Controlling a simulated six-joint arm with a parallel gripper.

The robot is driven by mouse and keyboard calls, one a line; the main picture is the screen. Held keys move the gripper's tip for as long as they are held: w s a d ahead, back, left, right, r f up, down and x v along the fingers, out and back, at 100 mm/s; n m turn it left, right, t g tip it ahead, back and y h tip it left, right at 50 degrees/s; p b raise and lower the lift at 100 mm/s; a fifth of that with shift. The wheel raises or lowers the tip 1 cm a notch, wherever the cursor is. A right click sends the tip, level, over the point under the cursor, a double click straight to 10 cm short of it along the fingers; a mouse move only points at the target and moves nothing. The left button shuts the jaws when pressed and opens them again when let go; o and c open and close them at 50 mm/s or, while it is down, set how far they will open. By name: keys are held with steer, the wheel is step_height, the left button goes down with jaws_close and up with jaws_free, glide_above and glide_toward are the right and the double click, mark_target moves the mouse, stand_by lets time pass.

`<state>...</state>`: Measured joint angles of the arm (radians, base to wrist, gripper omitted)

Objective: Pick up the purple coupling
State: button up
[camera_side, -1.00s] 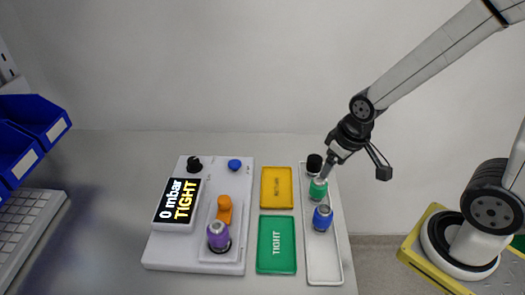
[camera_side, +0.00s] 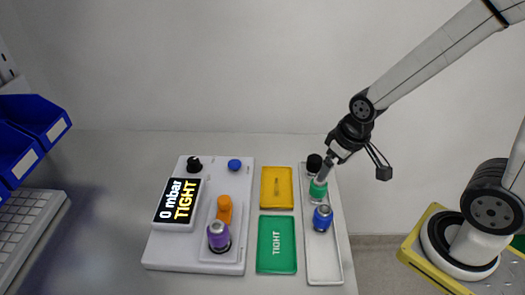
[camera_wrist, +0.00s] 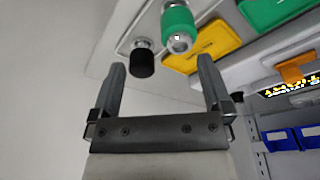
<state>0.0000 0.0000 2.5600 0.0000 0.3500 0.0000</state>
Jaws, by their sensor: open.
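The purple coupling (camera_side: 219,236) stands upright on the white test device (camera_side: 160,255), just in front of an orange part (camera_side: 224,207). It is not seen in the wrist view. My gripper (camera_side: 322,176) is far to its right, over the back of the white tray, close to the green coupling (camera_side: 318,190). In the wrist view my gripper (camera_wrist: 160,80) has its two fingers apart with nothing held between them. The green coupling (camera_wrist: 178,25) and a black coupling (camera_wrist: 143,60) show beyond the fingertips there.
The white tray (camera_side: 323,265) also holds a blue coupling (camera_side: 322,218) and a black one (camera_side: 314,164). A yellow tray (camera_side: 277,188) and a green TIGHT tray (camera_side: 277,245) lie between it and the device. The device's display (camera_side: 177,202) reads 0 mbar TIGHT.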

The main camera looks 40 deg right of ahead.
steer(key=shift+w+a+r+n, duration=0.1)
steer(key=shift+w+a+n, duration=0.25)
steer(key=shift+a+n, duration=0.1)
steer(key=w+a+r+n, duration=0.1)
steer(key=w+a+n, duration=0.3)
steer(key=a+n, duration=0.25)
step_height(320, 180, up, 2)
steer(key=n+g, duration=0.3)
steer(key=n, duration=0.9)
glide_above(216, 226)
steer(key=shift+s+a, duration=0.25)
steer(key=shift+d+f, duration=0.1)
steer(key=shift+f, duration=1.2)
steer(key=shift+f, duration=0.1)
steer(key=shift+w+d+f, duration=0.1)
steer(key=shift+w+f, duration=0.05)
steer(key=shift+f, duration=1.1)
steer(key=shift+w+f, duration=0.1)
steer(key=shift+f, duration=1.15)
